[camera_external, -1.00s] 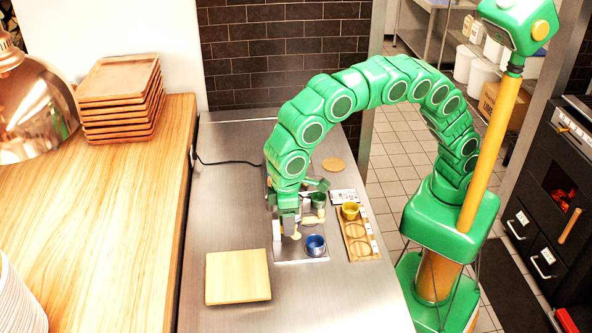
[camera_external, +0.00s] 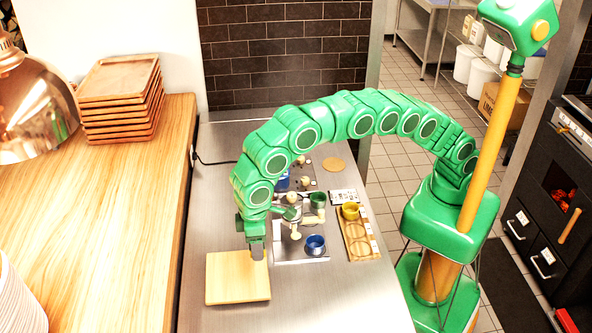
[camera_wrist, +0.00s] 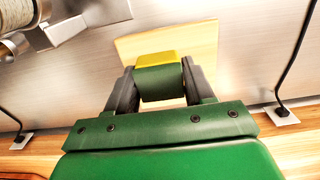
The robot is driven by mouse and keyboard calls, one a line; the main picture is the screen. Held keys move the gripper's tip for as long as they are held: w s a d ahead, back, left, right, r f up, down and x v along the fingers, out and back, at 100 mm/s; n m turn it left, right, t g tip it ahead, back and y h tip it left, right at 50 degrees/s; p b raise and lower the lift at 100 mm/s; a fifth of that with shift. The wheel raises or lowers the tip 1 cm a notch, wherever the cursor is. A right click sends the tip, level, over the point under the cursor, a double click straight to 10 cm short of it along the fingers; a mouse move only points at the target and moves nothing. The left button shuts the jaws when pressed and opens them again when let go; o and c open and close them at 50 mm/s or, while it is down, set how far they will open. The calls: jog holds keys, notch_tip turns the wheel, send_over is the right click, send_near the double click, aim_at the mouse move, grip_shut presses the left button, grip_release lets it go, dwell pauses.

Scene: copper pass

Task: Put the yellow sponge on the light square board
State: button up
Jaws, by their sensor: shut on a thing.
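The yellow sponge (camera_wrist: 157,57) shows in the wrist view between the two fingers of my gripper (camera_wrist: 158,82); it has a dark green side. My gripper is shut on it. In the external view my gripper (camera_external: 256,254) points down at the upper right part of the light square board (camera_external: 232,284), and the sponge is hidden there. The board lies flat and bare on the steel counter and also shows in the wrist view (camera_wrist: 203,45) behind the sponge. I cannot tell whether the sponge touches the board.
To the right of the board are a blue cup (camera_external: 315,244), a coffee machine (camera_external: 297,218), and a wooden holder (camera_external: 358,238) with a yellow cup (camera_external: 350,211). A stack of brown trays (camera_external: 120,98) stands on the wooden counter (camera_external: 100,210).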

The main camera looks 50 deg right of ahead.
aim_at(248, 273)
jog(key=shift+w+a+f, duration=0.35)
jog(key=shift+a+f, duration=0.35)
jog(key=shift+f, duration=0.15)
jog(key=shift+w+a+f, duration=0.3)
jog(key=shift+a+f, duration=0.4)
jog(key=shift+f, duration=0.1)
jog(key=shift+f, duration=0.15)
jog(key=shift+w+a+f, duration=0.1)
jog(key=shift+a, duration=0.05)
jog(key=shift+f, duration=1.5)
jog(key=shift+f, duration=0.15)
jog(key=o, duration=1)
